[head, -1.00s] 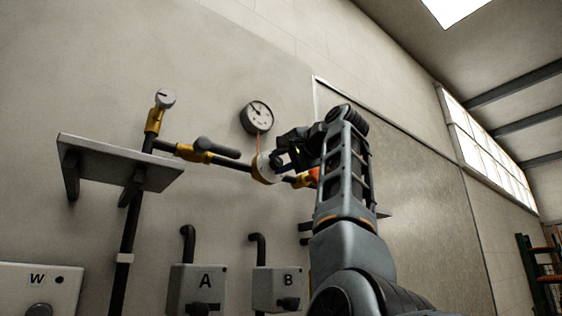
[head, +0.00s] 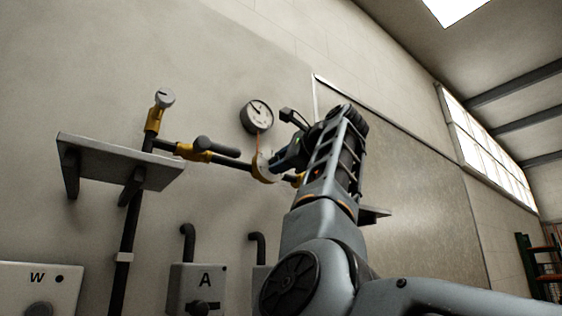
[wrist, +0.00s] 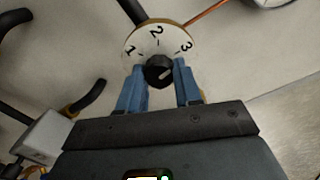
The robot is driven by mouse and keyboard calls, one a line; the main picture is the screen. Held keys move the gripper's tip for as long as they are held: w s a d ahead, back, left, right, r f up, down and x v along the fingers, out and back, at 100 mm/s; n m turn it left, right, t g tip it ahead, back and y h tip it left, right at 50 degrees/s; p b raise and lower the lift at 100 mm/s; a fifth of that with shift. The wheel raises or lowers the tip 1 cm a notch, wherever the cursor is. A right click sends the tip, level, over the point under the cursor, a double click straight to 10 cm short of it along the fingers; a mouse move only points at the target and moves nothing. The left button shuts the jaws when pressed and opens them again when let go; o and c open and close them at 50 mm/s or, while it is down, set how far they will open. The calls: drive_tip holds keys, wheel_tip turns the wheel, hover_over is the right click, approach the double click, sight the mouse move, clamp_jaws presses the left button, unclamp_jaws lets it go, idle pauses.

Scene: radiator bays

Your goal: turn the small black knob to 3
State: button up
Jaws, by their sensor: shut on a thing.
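The small black knob (wrist: 158,71) sits at the centre of a white dial (wrist: 141,42) marked 1, 2 and 3. My gripper (wrist: 160,75) has one blue finger on each side of the knob and is shut on it. A small pale mark shows on the knob's right side, on the side of the 3; I cannot tell exactly where it points. In the head view the dial (head: 262,167) shows edge-on on the pipe, with my gripper (head: 277,163) against it. The knob is hidden there.
A round gauge (head: 257,116) hangs just above the dial. A dark lever (head: 217,147) with a yellow fitting is on the same pipe to the left. A grey shelf (head: 120,163) juts out farther left. Box A (head: 197,289) is below.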

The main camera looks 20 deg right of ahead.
drive_tip(key=shift+f+m, duration=0.1)
drive_tip(key=shift+m, duration=0.5)
drive_tip(key=o, duration=1)
drive_tip(key=shift+o, duration=0.2)
drive_tip(key=b+v, duration=0.3)
drive_tip(key=v, duration=0.4)
drive_tip(key=shift+s+d, duration=0.15)
drive_tip(key=shift+s, duration=0.2)
